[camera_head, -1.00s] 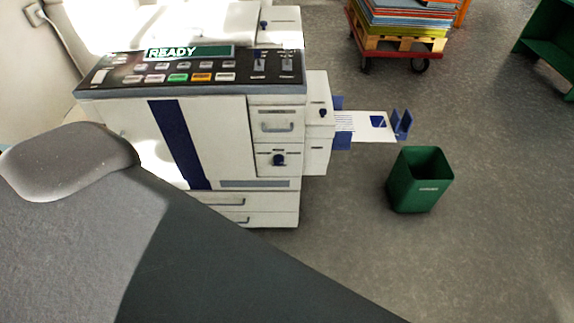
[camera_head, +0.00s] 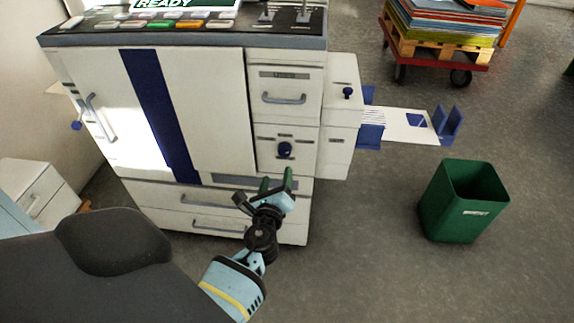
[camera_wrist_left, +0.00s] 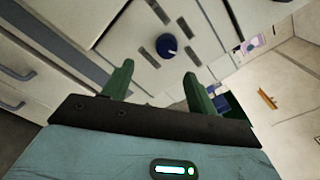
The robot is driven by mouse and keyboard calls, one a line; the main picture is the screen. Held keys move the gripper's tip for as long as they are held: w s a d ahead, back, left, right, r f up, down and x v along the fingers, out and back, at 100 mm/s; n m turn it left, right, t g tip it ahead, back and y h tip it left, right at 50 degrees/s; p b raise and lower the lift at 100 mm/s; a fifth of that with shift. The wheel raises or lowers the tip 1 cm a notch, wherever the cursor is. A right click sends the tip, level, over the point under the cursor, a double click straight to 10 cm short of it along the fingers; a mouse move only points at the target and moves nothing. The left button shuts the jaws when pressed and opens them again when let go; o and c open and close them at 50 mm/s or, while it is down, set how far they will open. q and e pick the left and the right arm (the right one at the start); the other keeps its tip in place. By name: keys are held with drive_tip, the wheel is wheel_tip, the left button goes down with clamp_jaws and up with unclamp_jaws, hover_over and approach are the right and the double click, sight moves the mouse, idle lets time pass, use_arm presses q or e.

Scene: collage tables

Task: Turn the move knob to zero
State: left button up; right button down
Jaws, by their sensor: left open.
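A round dark blue knob (camera_head: 285,150) with a pale pointer mark sits on a white panel below a handled drawer on the printer front. Short dark labels surround it, too small to read. It also shows in the left wrist view (camera_wrist_left: 167,46). My left gripper (camera_head: 277,181), with green fingers, is just below and in front of the knob in the head view, apart from it. In the wrist view its two fingers (camera_wrist_left: 157,80) are spread and empty, with the knob beyond and between their tips. My right gripper is not in view.
The white printer (camera_head: 215,110) has drawer handles near the arm. Another small blue knob (camera_head: 348,92) is on its side unit, above an output tray (camera_head: 400,125). A green bin (camera_head: 463,203) and a loaded pallet cart (camera_head: 440,55) stand right. Floor between is clear.

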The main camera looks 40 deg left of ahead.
sight(283, 153)
use_arm(q)
drive_tip(key=shift+m, duration=0.5)
drive_tip(key=x, duration=0.2)
drive_tip(key=b+x, duration=0.1)
drive_tip(key=x, duration=0.2)
drive_tip(key=r+x, duration=0.1)
drive_tip(key=x, duration=0.1)
drive_tip(key=shift+w+d, duration=0.1)
drive_tip(key=shift+w, duration=0.3)
drive_tip(key=shift+b+x, duration=0.3)
drive_tip(key=shift+x, duration=0.6)
drive_tip(key=shift+r, duration=0.15)
drive_tip(key=c, duration=1)
drive_tip(key=shift+y, duration=0.3)
